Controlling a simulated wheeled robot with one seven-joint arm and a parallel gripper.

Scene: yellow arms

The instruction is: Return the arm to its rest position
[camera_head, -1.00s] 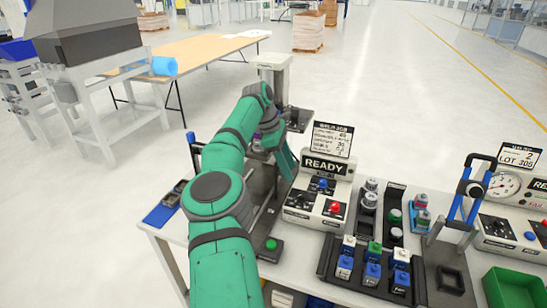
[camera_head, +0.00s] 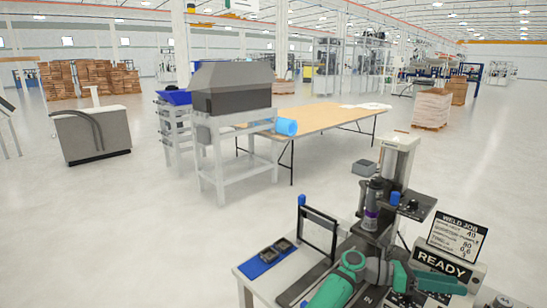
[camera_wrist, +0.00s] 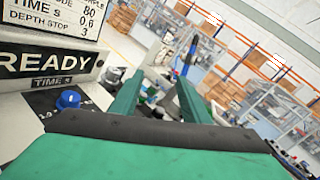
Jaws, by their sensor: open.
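My green arm (camera_head: 335,290) shows at the bottom of the head view, low over the near side of the workbench. My gripper (camera_head: 432,280) points right there, in front of the READY box (camera_head: 445,265). In the wrist view my gripper (camera_wrist: 158,95) has its two green fingers spread apart, with nothing held between them. The READY panel (camera_wrist: 45,65) with a blue knob (camera_wrist: 68,100) is close on the left of that view. Most of the arm's base end is out of frame.
A welding or press station (camera_head: 392,175) with a dark cylinder (camera_head: 374,200) stands behind the arm. A blue mat (camera_head: 265,258) with dark parts lies at the bench's left, beside an upright black frame (camera_head: 318,232). Open floor lies beyond.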

